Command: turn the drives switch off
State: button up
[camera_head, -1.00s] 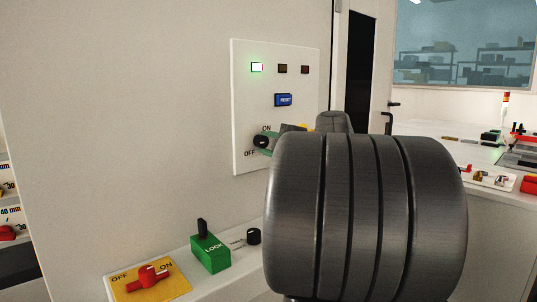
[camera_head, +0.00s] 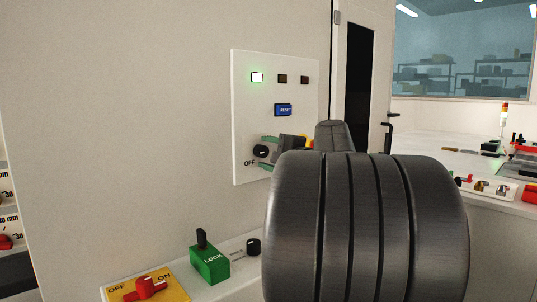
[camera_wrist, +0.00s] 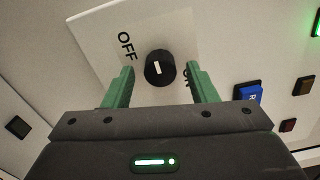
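A round black knob (camera_head: 261,151) sits low on the white wall panel (camera_head: 246,105), with an OFF label beside it. No "drives" label is readable. In the wrist view the knob (camera_wrist: 160,68) bears a white mark, roughly upright in the picture, between OFF at the left and a partly hidden ON at the right. I cannot tell which setting it is at. My gripper (camera_wrist: 160,80) is open, its green fingers either side of the knob with gaps showing. In the head view my gripper (camera_head: 268,153) is at the knob, one finger above and one below.
The panel has a lit green lamp (camera_head: 257,77), two dark lamps and a blue RESET button (camera_head: 283,110). Below, on a ledge, are a red switch (camera_head: 145,287) on a yellow OFF/ON plate, a green LOCK block (camera_head: 210,264) and a small black knob (camera_head: 253,247). My arm hides much of the right.

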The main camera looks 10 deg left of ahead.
jog(key=shift+d, duration=0.1)
jog(key=v, duration=1.3)
jog(key=shift+s+d, duration=0.25)
jog(key=shift+a, duration=0.1)
jog(key=x, duration=1.3)
jog(key=shift+w+a, duration=0.25)
jog(key=shift+w, duration=0.05)
jog(key=shift+d, duration=0.1)
